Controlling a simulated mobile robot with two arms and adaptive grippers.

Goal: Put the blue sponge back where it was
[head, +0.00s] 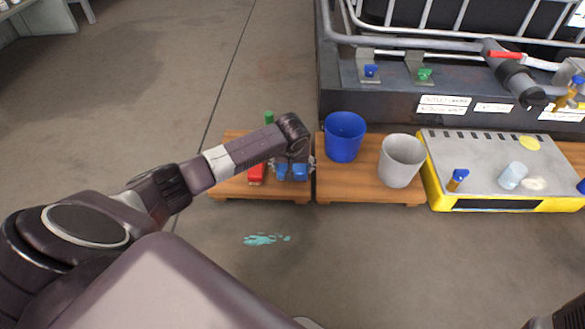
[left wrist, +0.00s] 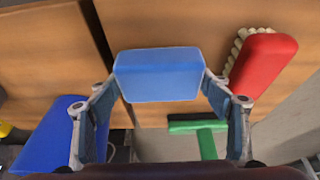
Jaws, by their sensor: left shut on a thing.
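The blue sponge (left wrist: 159,75) is between the fingertips of my left gripper (left wrist: 161,88) in the left wrist view. The gripper is shut on it from both sides. In the head view my left gripper (head: 294,168) is at the right part of the left wooden platform (head: 290,197), and the blue sponge (head: 299,173) shows low at its tips. I cannot tell whether the sponge touches the wood. My right gripper is not in view.
A red brush (left wrist: 265,62) and a green-handled tool (left wrist: 206,138) are close beside the sponge. A blue bucket (head: 345,138) and a grey bucket (head: 402,161) stand on the right platform (head: 345,190). A yellow-edged case (head: 475,204) is farther right.

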